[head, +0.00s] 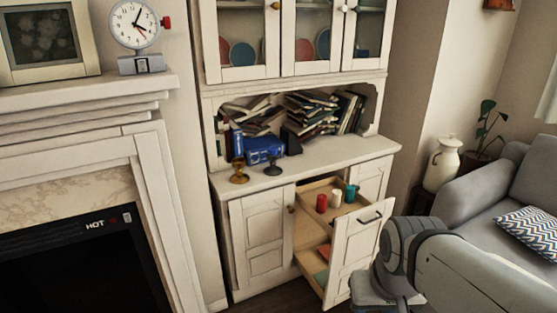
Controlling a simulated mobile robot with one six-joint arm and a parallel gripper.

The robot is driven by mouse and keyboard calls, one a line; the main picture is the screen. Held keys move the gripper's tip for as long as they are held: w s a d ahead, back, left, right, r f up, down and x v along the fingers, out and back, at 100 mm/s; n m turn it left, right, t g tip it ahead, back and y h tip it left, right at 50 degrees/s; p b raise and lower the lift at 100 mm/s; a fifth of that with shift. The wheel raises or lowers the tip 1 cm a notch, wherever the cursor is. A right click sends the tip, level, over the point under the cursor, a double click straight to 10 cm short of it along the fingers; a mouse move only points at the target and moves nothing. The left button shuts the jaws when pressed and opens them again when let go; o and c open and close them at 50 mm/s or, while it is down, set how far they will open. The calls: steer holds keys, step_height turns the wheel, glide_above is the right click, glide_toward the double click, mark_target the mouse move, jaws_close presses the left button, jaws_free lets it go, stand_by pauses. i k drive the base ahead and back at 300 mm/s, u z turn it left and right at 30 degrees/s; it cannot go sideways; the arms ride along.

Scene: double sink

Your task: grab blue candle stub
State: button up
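The blue candle stub (351,193), teal-blue in colour, stands upright in the top tray of the pulled-out cabinet unit (355,240), at the right end of a short row. A white candle stub (336,198) stands just left of it, and a red candle stub (321,203) stands further left. My arm comes in from the lower right, with its grey joints in front of and to the right of the pull-out's front panel. The fingers of my gripper do not show, and nothing of mine touches the stubs.
The pull-out's front panel with a dark handle (371,217) stands between my arm and the stubs. Above is a white counter (330,157) with two small candle holders, a blue box (263,149) and piled books. A grey sofa (480,205) is at the right.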

mark_target(272, 151)
steer(key=u, duration=0.8)
steer(key=i, duration=2.2)
steer(key=u, duration=0.05)
steer(key=k, duration=0.55)
steer(key=z, duration=2.75)
steer(key=k, duration=0.1)
steer(key=u, duration=0.4)
